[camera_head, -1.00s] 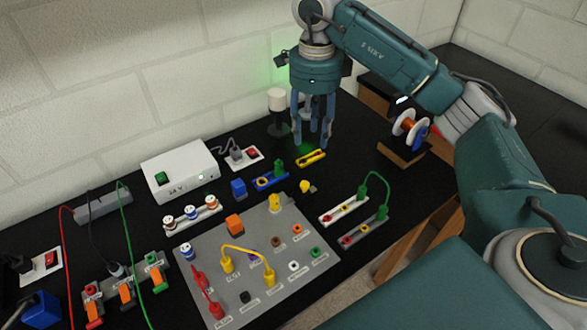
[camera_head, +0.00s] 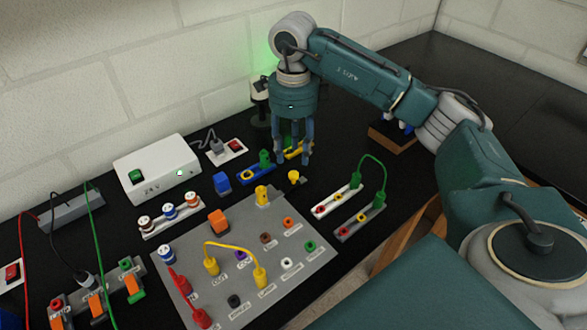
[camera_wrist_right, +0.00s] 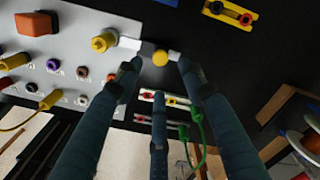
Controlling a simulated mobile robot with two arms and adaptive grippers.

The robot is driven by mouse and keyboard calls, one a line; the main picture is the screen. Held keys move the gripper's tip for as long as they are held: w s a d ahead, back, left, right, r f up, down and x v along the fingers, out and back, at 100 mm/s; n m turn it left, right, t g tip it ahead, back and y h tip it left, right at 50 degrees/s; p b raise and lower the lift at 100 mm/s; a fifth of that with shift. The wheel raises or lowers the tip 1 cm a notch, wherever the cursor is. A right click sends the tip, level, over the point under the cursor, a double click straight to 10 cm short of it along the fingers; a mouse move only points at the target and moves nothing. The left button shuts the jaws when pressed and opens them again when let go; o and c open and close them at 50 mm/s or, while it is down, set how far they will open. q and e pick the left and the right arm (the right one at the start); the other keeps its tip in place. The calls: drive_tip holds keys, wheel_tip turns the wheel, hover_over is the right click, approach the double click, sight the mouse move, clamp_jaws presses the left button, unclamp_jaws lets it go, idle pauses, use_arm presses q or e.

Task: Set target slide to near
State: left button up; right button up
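A small yellow knob (camera_head: 294,177) sits on a thin grey strip just off the far right corner of the grey panel (camera_head: 325,254); which part is the target slide I cannot read. In the wrist view the gripper (camera_wrist_right: 159,72) appears open, with no clear contact. My left gripper is not in view.
A white strip with a green cable (camera_head: 374,160) is to the right. A white power box (camera_head: 157,170) stands left. Black tabletop is clear between the knob and these strips.

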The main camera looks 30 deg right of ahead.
sight(294, 173)
wheel_tip(294, 173, down, 7)
drive_tip(key=shift+f+p, duration=0.15)
drive_tip(key=shift+p, duration=0.6)
clamp_jaws()
